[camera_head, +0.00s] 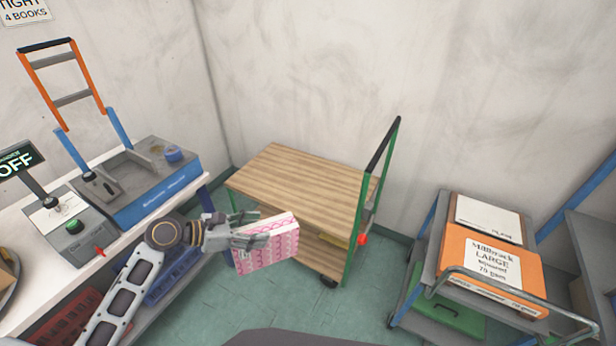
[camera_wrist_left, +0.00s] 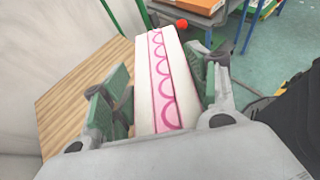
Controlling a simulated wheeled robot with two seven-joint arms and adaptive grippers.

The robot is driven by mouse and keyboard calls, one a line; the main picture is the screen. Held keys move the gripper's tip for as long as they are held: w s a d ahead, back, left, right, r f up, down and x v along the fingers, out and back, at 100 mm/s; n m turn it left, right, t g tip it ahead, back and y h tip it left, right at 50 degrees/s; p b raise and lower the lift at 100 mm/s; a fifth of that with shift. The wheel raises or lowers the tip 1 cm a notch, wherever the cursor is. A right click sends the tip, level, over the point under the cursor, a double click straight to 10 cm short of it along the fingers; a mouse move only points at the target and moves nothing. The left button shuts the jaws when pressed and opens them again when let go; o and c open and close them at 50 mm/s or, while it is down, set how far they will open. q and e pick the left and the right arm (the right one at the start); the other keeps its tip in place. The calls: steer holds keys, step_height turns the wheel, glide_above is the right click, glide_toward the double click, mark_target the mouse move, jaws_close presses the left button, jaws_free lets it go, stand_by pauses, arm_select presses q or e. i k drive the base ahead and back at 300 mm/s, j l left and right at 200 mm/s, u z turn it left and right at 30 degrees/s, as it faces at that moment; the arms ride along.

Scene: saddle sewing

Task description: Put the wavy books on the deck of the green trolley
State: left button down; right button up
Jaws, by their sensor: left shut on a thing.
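My left gripper (camera_head: 247,232) is shut on a pink-and-white wavy-patterned book block (camera_head: 270,246), in front of the near left side of the green trolley. In the left wrist view, the wavy books (camera_wrist_left: 163,80) sit between the two green-padded fingers of the left gripper (camera_wrist_left: 160,95), with a pink scalloped spine strip showing. The green trolley has a bare wooden deck (camera_head: 300,180) and a green upright handle (camera_head: 378,190). The deck also shows at the left in the left wrist view (camera_wrist_left: 75,105). My right gripper is not in view.
A white bench with a blue press (camera_head: 150,190) and a grey control box (camera_head: 75,225) stands at the left. Open green floor (camera_head: 350,305) lies between trolley and cart.

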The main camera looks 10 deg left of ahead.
mark_target(314, 180)
steer(key=i+z, duration=0.25)
steer(key=i, duration=0.25)
steer(key=i+j+z, duration=0.3)
steer(key=i, duration=0.25)
steer(key=l, duration=0.1)
